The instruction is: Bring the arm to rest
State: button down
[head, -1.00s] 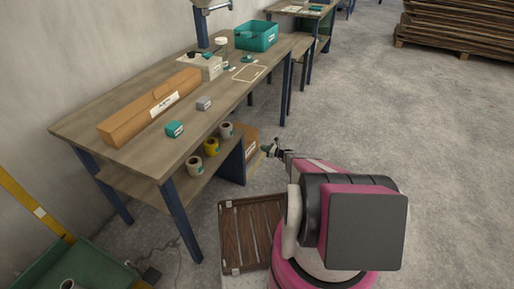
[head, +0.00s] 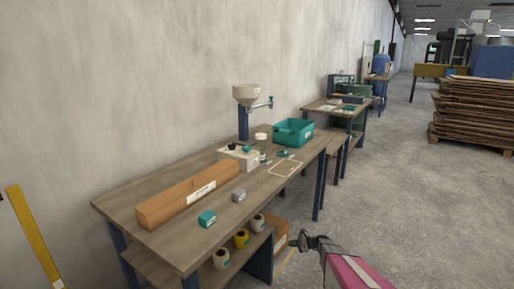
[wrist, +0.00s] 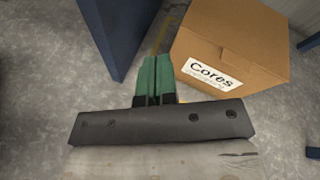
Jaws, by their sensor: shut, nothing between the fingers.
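Past the fingertips, a cardboard box labelled "Cores" (wrist: 250,40) stands on the floor below. The same box shows partly in the head view (head: 281,232), behind the gripper. I cannot tell the exact gap between gripper and box.
A blue bench leg (wrist: 108,35) is left of the fingers. The bench top holds a long cardboard box (head: 165,207), a teal box (head: 207,218), a grey box (head: 239,195) and a teal bin (head: 293,132). Rolls (head: 241,239) sit on the lower shelf.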

jog(key=s+a+r+n+g+h, duration=0.1)
jog(key=s+r+n+h, duration=0.5)
jog(key=s+r, duration=0.9)
jog(key=s+a+r+n+g+h, duration=0.1)
jog(key=s+r+n+g+h, duration=0.2)
jog(key=s+r+n+h, duration=0.4)
jog(key=s+r+n, duration=0.4)
jog(key=s+r, duration=0.4)
jog(key=s, duration=0.3)
jog(key=shift+a+n+h, duration=0.3)
jog(key=shift+a, duration=0.1)
jog(key=shift+s, duration=0.1)
